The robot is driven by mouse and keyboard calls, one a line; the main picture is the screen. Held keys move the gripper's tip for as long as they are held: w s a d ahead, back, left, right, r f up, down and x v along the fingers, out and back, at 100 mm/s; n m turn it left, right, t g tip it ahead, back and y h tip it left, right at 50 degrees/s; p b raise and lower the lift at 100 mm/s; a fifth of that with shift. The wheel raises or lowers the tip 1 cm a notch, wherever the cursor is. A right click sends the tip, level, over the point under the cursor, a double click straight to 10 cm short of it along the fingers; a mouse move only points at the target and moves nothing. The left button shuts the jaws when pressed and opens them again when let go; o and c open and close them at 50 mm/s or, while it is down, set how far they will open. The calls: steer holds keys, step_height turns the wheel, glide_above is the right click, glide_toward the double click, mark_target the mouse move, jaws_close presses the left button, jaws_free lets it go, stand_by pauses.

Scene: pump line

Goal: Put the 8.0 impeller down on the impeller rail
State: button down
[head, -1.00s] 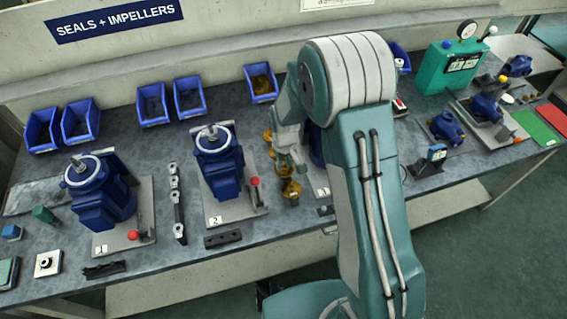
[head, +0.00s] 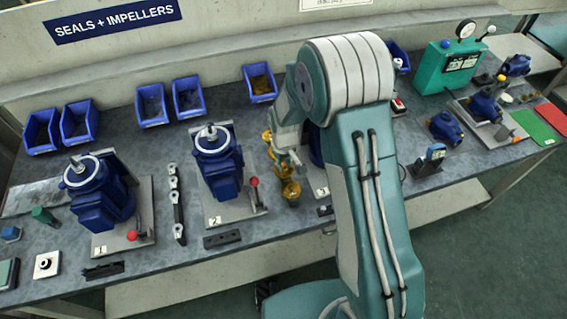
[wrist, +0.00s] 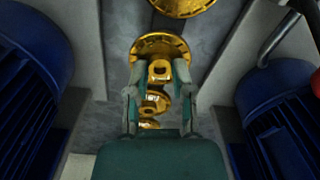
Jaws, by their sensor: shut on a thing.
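My gripper (wrist: 158,78) points down between pump stands 2 and 3; it also shows in the head view (head: 290,165). Its fingers are shut on the hub of a brass impeller (wrist: 160,45), whose round disc shows just beyond the fingertips. Another brass impeller (wrist: 182,4) lies farther off at the top edge of the wrist view. More brass parts show between the fingers. In the head view, a brass impeller (head: 291,190) shows just below the gripper. The impeller rail is mostly hidden, and I cannot tell whether the held impeller touches it. No size marks are readable.
A blue pump (head: 217,165) on stand 2 is close on the left of the gripper. Another blue pump (wrist: 278,120) is close on the right. A red-knobbed lever (head: 254,182) stands on stand 2. A blue bin (head: 259,84) with brass parts sits behind.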

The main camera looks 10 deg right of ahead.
steer(key=shift+f, duration=0.1)
steer(key=shift+c, duration=2.1)
jaws_free()
step_height(320, 180, up, 9)
steer(key=s+d+r+m+t, duration=0.1)
steer(key=s+d+r, duration=0.25)
steer(key=r, duration=0.55)
steer(key=s+d+r+m+t, duration=0.2)
steer(key=s+r, duration=0.4)
steer(key=s, duration=0.4)
steer(key=s+d+r+m+t, duration=0.2)
steer(key=s+d+r, duration=0.2)
steer(key=s+r, duration=0.3)
steer(key=s, duration=0.3)
steer(key=shift+s+d+r+t, duration=0.15)
steer(key=shift+s+t, duration=0.15)
